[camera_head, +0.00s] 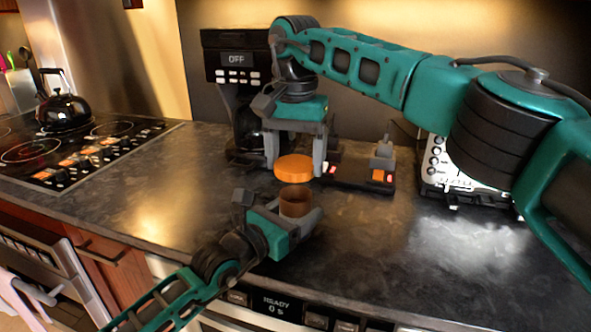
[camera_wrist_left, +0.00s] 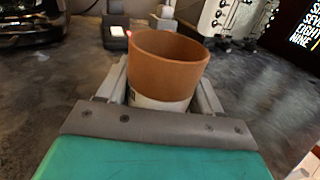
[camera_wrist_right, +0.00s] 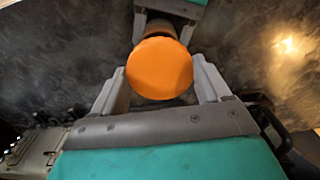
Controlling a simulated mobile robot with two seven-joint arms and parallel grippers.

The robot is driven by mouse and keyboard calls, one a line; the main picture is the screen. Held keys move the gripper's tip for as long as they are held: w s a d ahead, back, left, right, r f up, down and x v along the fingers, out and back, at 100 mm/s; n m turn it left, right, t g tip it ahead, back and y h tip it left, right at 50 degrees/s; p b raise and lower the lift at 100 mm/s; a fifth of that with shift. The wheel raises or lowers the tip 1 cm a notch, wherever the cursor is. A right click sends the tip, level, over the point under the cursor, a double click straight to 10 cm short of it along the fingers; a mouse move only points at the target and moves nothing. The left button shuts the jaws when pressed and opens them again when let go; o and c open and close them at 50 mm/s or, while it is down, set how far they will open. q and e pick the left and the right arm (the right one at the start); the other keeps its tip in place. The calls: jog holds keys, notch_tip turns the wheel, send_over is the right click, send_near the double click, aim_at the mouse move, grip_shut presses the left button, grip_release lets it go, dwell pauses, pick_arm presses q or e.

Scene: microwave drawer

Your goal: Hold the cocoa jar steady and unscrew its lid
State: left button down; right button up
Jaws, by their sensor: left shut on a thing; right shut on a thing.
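The cocoa jar (camera_head: 296,203) is brown, upright and without a lid on it. My left gripper (camera_head: 297,218) is shut around its lower part. In the left wrist view the jar (camera_wrist_left: 168,62) shows an open rim and a strip of white label between the fingers. The orange lid (camera_head: 294,168) is apart from the jar, a little above its rim. My right gripper (camera_head: 296,165) is shut on the lid from behind. In the right wrist view the round lid (camera_wrist_right: 160,68) sits between the fingers, with part of the jar (camera_wrist_right: 160,27) showing beyond it.
A coffee maker (camera_head: 240,75) stands behind my right gripper. A small dark device (camera_head: 358,178) sits to the right, with a toaster (camera_head: 452,165) beyond it. A cooktop (camera_head: 80,150) with a kettle (camera_head: 65,110) is at left. The counter (camera_head: 150,200) left of the jar is clear.

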pick_arm(q)
jog(key=shift+c, duration=0.5)
grip_release()
